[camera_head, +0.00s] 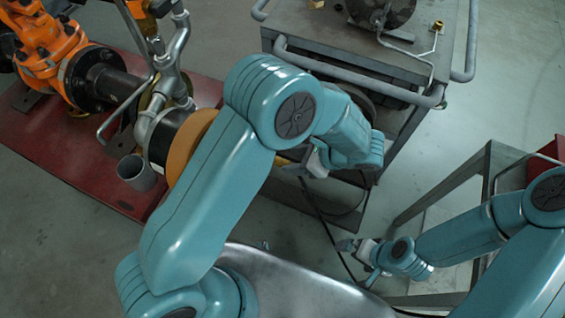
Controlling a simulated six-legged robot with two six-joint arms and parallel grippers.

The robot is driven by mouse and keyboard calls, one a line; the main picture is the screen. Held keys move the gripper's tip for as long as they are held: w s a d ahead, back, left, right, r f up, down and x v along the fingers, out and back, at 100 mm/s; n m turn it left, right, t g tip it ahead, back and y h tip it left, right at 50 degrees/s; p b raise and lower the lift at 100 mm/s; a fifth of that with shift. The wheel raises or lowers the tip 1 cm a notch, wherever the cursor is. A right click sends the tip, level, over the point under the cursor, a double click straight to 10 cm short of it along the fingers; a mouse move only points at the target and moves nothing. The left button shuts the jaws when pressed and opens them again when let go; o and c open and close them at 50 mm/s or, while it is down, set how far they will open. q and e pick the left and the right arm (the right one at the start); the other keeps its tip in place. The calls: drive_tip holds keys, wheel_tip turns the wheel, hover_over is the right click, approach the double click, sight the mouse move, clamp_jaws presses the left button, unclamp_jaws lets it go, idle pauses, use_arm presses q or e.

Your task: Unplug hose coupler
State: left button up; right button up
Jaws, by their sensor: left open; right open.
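I cannot make out a hose coupler for certain. A small brass fitting (437,27) stands at the end of a thin bent line on top of the metal cart. My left arm crosses the middle of the view and hides part of the pipework behind it. My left gripper (305,163) is open, to the right of the orange ring (190,146) on the pipe, beside the cart. I see nothing clearly between its fingers. My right gripper (347,246) is open and low at the lower middle, near a thin dark hose (326,226), with no clear contact.
The grey cart (345,50) with tube rails is at the back. A metal stand (455,183) is at right.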

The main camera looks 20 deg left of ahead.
sight(282, 161)
use_arm(q)
drive_tip(key=b+x, duration=0.2)
drive_tip(key=x, duration=0.3)
drive_tip(key=shift+f+b, duration=0.2)
drive_tip(key=shift+b, duration=0.2)
drive_tip(key=shift+a, duration=0.25)
idle(0.7)
clamp_jaws()
drive_tip(key=shift+d+b, duration=0.3)
drive_tip(key=shift+d, duration=2.7)
